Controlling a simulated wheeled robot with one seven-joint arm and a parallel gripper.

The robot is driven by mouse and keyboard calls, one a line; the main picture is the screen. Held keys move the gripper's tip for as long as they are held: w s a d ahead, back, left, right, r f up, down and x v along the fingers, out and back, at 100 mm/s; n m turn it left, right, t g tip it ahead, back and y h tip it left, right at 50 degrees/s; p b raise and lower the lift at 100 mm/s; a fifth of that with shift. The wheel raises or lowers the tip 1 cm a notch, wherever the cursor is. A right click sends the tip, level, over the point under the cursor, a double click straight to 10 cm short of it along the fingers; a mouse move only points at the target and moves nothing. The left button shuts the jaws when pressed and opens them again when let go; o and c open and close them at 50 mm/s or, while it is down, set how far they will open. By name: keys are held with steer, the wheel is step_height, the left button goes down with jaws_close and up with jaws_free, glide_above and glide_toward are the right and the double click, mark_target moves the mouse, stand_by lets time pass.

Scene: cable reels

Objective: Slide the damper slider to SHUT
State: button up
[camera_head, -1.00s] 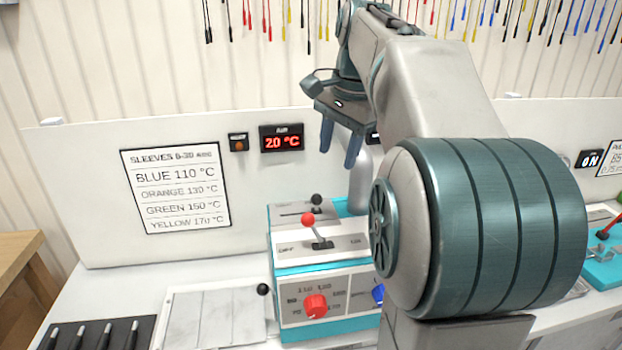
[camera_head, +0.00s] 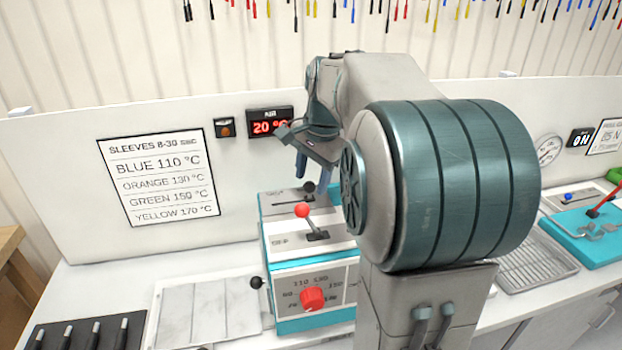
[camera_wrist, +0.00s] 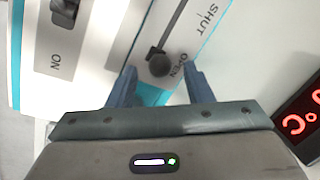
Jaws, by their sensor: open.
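The damper slider (camera_wrist: 160,64) has a dark round knob. In the wrist view it sits at the end of its slot marked OPEN, and the SHUT mark (camera_wrist: 207,18) is by the slot's other end. In the head view the black knob (camera_head: 309,187) stands on top of the white and teal heater box (camera_head: 307,262). My gripper (camera_wrist: 160,70) is open, with one finger on each side of the knob in the wrist view. I cannot tell whether either finger touches it. In the head view my gripper (camera_head: 306,168) is just above the knob, partly hidden by my arm.
A red-knobbed lever (camera_head: 303,210) stands on the box in front of the slider. A red dial (camera_head: 313,298) is on the box's front. A display (camera_head: 270,122) reading 20 °C hangs on the panel behind. A wire rack (camera_head: 535,262) lies to the right.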

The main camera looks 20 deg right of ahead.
steer(key=shift+w+f, duration=0.15)
steer(key=shift+f, duration=0.55)
